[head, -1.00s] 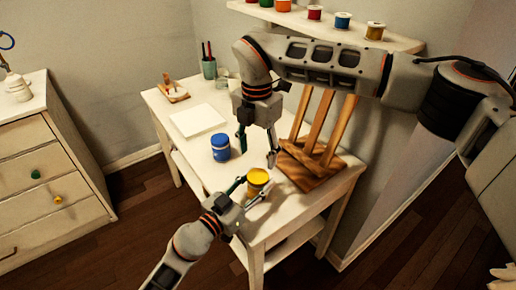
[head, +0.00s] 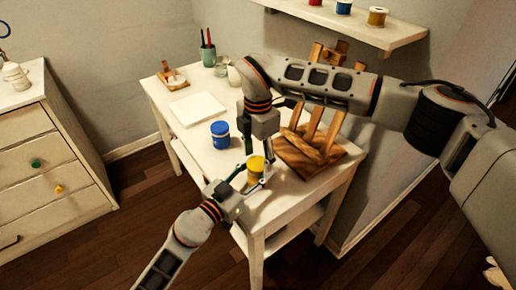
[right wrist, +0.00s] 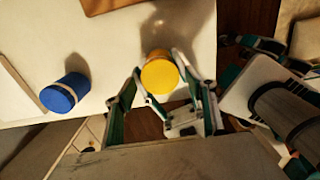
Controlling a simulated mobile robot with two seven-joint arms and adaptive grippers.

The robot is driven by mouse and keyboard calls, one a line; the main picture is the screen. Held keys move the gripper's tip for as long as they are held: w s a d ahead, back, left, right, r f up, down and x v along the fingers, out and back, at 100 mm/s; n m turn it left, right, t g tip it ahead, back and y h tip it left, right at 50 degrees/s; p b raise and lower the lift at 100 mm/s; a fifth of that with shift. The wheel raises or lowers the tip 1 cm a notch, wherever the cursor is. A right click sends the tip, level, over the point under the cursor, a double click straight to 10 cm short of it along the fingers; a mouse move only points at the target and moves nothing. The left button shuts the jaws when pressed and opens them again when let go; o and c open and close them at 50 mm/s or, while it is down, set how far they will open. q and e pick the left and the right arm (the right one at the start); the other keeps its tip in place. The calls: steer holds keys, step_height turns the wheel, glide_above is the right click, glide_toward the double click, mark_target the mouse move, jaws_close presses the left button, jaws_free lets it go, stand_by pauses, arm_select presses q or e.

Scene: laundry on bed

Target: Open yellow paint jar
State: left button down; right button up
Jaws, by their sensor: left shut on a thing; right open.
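The yellow paint jar (head: 256,165) stands upright near the front edge of the white table (head: 216,164). Its round yellow top (right wrist: 160,76) shows in the right wrist view, with fingers on either side of it. My left gripper (head: 251,177) reaches in from the front and is shut on the jar. My right gripper (head: 259,148) is open and points down just above the jar. I cannot tell whether its fingertips touch the lid. The jar's lower part is partly hidden by the left gripper.
A blue jar (head: 220,134) stands left of the yellow one; it also shows in the right wrist view (right wrist: 65,93). A wooden easel (head: 318,152) stands close on the right. A white sheet (head: 198,108), a brush cup (head: 208,55) and a wall shelf (head: 345,23) are farther back.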

steer(key=shift+f, duration=0.2)
steer(key=shift+c, duration=0.5)
steer(key=c, duration=1.1)
steer(key=shift+o, duration=0.2)
steer(key=n, duration=0.5)
steer(key=shift+n, duration=0.4)
steer(key=n, duration=0.5)
steer(key=shift+r+n, duration=0.1)
steer(key=shift+n, duration=0.3)
steer(key=n, duration=0.5)
steer(key=shift+n, duration=0.3)
steer(key=n, duration=0.7)
